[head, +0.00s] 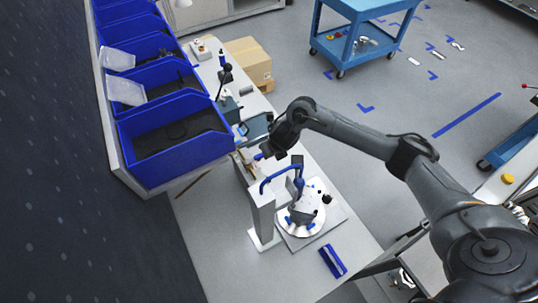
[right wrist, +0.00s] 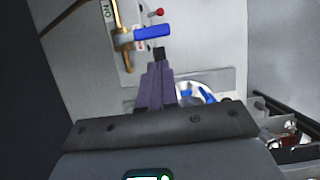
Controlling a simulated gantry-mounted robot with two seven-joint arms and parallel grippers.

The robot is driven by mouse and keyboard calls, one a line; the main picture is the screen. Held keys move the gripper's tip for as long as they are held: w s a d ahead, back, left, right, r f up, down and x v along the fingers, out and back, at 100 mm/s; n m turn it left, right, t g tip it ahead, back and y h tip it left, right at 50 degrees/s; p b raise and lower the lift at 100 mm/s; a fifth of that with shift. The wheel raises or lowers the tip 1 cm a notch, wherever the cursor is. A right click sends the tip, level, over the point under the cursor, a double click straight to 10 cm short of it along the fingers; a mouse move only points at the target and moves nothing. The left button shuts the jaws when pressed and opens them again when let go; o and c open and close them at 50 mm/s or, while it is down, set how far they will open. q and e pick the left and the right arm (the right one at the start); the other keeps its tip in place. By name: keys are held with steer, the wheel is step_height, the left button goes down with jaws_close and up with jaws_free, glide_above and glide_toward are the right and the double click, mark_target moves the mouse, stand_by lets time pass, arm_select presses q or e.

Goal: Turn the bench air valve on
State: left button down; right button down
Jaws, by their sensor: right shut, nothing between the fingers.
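In the right wrist view, the valve's blue lever handle (right wrist: 152,33) sticks out sideways to the right from a brass valve body (right wrist: 122,38) on a pale panel. An "ON" label (right wrist: 107,10) shows at the upper left of the valve. My right gripper (right wrist: 159,52) is shut and empty. Its fingertips are just below the blue handle in that view; I cannot tell if they touch it. In the head view my right gripper (head: 268,152) is over the bench's left edge, where a small bit of blue (head: 258,156) shows beside it. My left gripper is in neither view.
A white and metal housing (head: 302,212) stands on a round fixture at the bench's middle, with a blue hose and a grey upright (head: 262,215) beside it. A blue tool (head: 333,261) lies in front. Blue bins (head: 172,140) line the left.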

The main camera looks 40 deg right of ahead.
mark_target(257, 158)
steer(key=x, duration=0.7)
steer(key=shift+f, duration=0.15)
